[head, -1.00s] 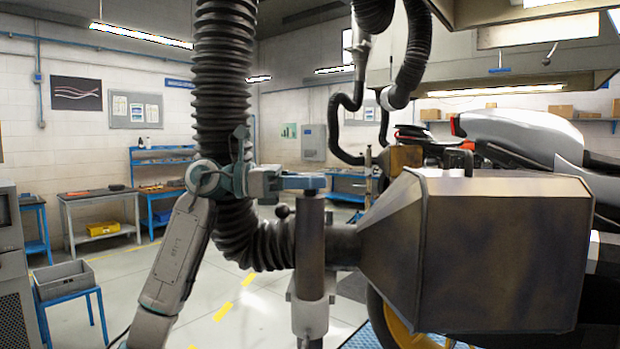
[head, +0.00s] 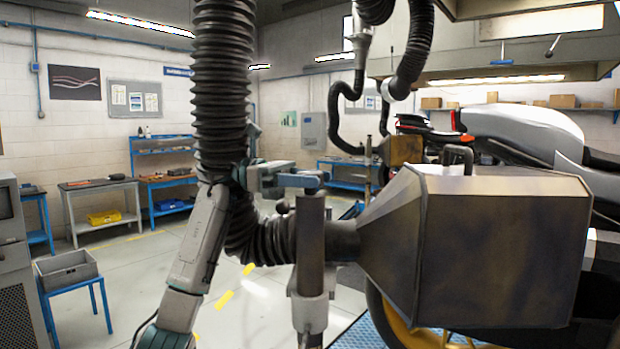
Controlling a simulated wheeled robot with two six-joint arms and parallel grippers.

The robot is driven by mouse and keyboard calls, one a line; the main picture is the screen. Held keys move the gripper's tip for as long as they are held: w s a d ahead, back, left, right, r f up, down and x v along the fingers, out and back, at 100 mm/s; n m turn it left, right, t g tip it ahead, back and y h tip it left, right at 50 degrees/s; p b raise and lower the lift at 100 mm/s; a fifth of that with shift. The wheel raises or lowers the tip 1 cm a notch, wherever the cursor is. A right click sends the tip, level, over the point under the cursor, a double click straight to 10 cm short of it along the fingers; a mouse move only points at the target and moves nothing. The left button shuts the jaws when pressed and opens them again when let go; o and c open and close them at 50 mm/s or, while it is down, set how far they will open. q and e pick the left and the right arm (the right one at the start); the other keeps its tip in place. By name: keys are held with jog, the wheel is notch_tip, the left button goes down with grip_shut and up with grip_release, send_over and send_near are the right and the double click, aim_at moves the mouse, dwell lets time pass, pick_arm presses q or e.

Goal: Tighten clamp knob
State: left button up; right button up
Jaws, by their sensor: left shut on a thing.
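My left gripper (head: 303,181) reaches in from the left, just above the top of an upright metal post (head: 311,235). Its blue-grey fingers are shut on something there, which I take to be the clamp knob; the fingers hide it. A small dark ball (head: 283,207) shows at the post's left side, just below the fingers. The post stands in front of the exhaust hood's neck (head: 342,240), with a pale collar (head: 310,312) low on it. My right gripper is not in view.
A large metal hood (head: 505,250) fills the right, with a motorcycle (head: 520,135) behind it. A grey bin (head: 67,272) sits on a blue stand at left. Open floor lies between stand and post.

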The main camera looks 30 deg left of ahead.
pick_arm(q)
jog(key=o, duration=1)
jog(key=shift+c, duration=0.2)
jog(key=shift+a+f+b, duration=0.1)
jog(key=shift+a+b, duration=0.2)
jog(key=s+a+b, duration=0.2)
jog(key=a+b, duration=0.1)
jog(key=a, duration=0.7)
jog(key=shift+b, duration=0.3)
